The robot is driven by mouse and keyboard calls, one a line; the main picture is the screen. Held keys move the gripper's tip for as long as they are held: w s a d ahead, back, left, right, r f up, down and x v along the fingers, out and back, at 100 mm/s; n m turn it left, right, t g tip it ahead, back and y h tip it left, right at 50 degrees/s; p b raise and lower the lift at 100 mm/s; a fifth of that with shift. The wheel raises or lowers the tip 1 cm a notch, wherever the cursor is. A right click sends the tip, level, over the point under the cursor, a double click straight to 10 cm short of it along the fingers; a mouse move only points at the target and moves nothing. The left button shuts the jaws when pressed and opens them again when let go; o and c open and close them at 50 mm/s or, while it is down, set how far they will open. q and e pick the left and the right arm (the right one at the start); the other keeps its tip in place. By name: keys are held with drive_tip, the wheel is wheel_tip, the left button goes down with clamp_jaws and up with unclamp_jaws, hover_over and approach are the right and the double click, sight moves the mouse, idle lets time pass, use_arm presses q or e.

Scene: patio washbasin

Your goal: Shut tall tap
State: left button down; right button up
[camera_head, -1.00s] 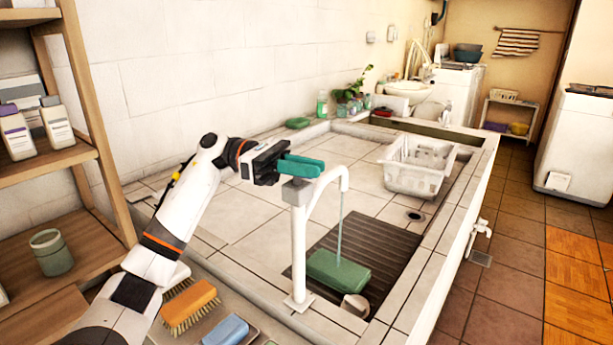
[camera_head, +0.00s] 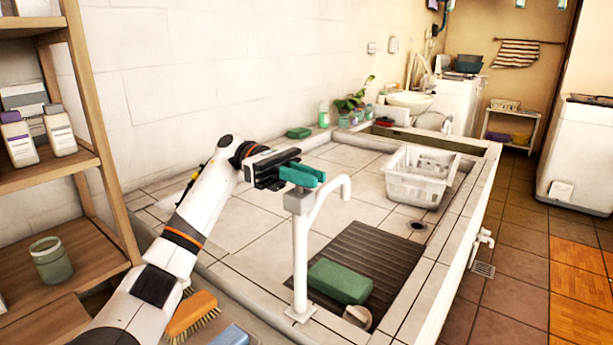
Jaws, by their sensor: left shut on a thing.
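The tall white tap (camera_head: 301,255) stands upright at the near edge of the tiled basin, with a grey block at its top and a spout curving to the right. No water shows below the spout. My left gripper (camera_head: 303,174) is at the tap's top, just above the grey block. Its teal fingers are shut on the tap's handle, which they mostly hide. My right gripper is not in view.
A green block (camera_head: 339,281) lies on the dark ribbed mat (camera_head: 375,250) under the spout. A white crate (camera_head: 418,188) stands further back in the basin. An orange brush (camera_head: 191,314) lies near my left arm. Wooden shelves (camera_head: 104,140) stand at the left.

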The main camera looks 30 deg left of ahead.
use_arm(q)
drive_tip(key=c, duration=1.4)
unclamp_jaws()
drive_tip(key=shift+d+f, duration=0.1)
drive_tip(key=shift+w+a+b, duration=0.2)
drive_tip(key=shift+a+b, duration=0.05)
drive_tip(key=shift+a, duration=1.65)
drive_tip(key=shift+w+a+b, duration=0.2)
drive_tip(key=shift+a+b, duration=0.05)
drive_tip(key=shift+a, duration=1.6)
